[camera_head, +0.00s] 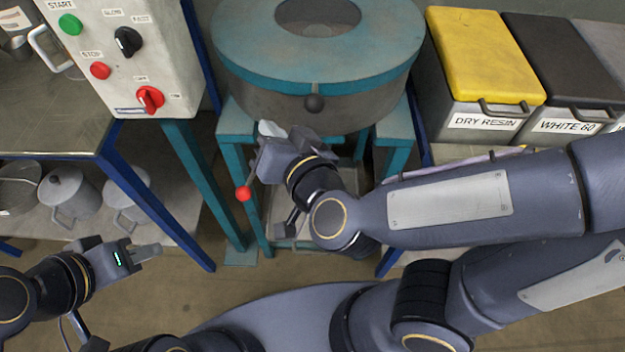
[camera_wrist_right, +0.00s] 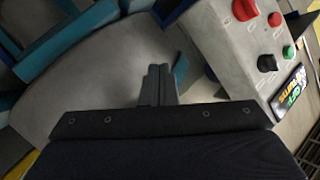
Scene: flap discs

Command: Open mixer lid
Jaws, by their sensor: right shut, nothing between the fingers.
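The mixer (camera_head: 318,60) stands at the top centre of the head view, a grey drum with a teal ring-shaped lid (camera_head: 240,45) lying on it. The lid looks closed.
A control box (camera_head: 130,60) with buttons stands left of the mixer. A lever with a red ball (camera_head: 243,193) hangs by the teal stand (camera_head: 232,150). Bins with yellow (camera_head: 483,50) and black lids stand at the right. Metal pots (camera_head: 68,195) are on the lower left shelf.

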